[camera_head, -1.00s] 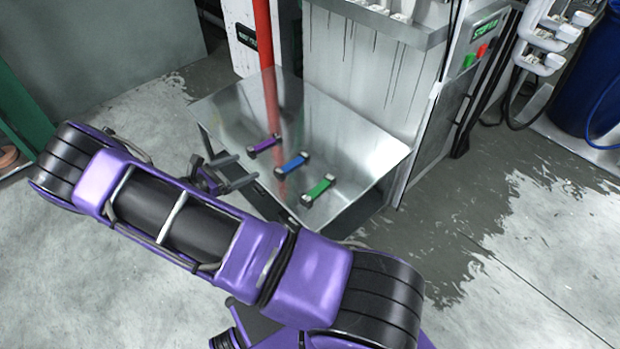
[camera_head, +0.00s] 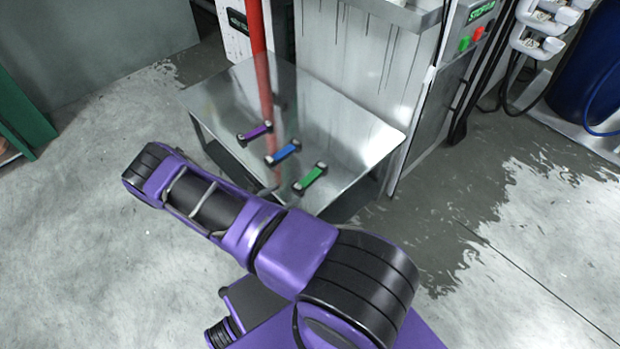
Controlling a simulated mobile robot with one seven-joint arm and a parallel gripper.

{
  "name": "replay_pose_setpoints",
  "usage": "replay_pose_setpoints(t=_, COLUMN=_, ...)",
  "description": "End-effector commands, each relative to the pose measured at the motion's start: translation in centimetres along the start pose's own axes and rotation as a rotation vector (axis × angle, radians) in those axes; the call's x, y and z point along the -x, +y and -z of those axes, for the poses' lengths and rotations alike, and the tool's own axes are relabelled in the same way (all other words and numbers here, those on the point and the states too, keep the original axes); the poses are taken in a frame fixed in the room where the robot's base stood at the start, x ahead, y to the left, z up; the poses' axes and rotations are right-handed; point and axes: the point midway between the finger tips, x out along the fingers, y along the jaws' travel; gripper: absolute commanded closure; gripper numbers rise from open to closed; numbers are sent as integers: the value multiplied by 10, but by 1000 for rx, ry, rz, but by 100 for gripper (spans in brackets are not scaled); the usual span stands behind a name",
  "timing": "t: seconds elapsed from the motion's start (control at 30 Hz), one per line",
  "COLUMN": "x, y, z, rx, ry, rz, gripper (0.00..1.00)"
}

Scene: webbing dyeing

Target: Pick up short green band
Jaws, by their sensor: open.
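The short green band (camera_head: 310,176) lies on a shiny metal table (camera_head: 345,125), the nearest of three similar bands in a slanting row. It has dark clips or blocks at both ends and lies flat with nothing on it. My gripper (camera_head: 268,190) is mostly hidden behind my purple arm. Only a small grey part of it shows at the table's near edge, to the left of and slightly below the green band. It is open and apart from the band.
A blue band (camera_head: 284,152) and a purple band (camera_head: 255,132) lie up and left of the green one. A red pipe (camera_head: 256,35) rises behind the table, with its reflection on the top. A grey machine (camera_head: 360,50) borders the back. Wet floor lies to the right.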

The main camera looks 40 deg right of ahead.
Motion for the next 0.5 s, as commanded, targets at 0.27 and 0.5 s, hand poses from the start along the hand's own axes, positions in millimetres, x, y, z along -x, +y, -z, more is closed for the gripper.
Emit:
replay_pose_setpoints(t=0.27, x=-23, y=1, z=1, rx=-1, ry=0, rz=1, gripper=7)
replay_pose_setpoints(t=0.5, x=-57, y=3, z=2, rx=0, ry=-1, rz=1, gripper=7)
